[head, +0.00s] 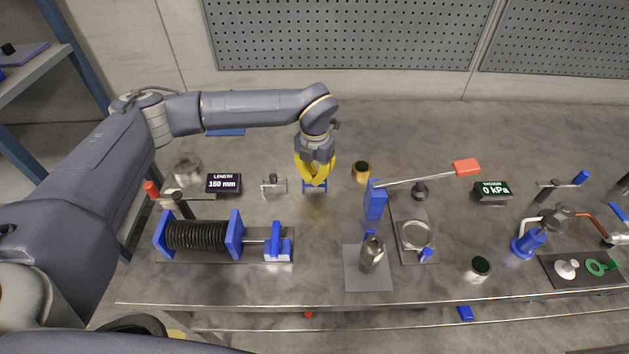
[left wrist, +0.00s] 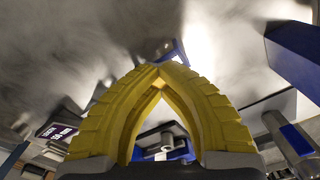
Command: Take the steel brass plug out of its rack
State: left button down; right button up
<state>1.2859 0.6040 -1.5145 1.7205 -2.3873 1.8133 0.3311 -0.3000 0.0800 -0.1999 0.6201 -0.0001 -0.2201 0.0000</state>
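My left gripper (head: 316,183) points down over the middle of the bench. Its yellow fingers meet at the tips in the left wrist view (left wrist: 160,80). A small paler spot shows where they meet; I cannot tell whether it is a thing held. A small blue stand (head: 321,189), perhaps the rack, is right at the fingertips and partly hidden by them; a blue piece also shows just beyond the tips in the left wrist view (left wrist: 174,50). I cannot make out the plug for certain. My right gripper is not in view.
A brass-coloured cup (head: 361,173) stands close to the right of the gripper. A blue lever post (head: 375,201) with a red-ended arm is further right. A spring rig (head: 197,236) lies front left. A steel cylinder (head: 372,255) stands on a grey plate in front.

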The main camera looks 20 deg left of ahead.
aim_at(314, 177)
pick_arm(q)
jog(key=shift+r, duration=2.85)
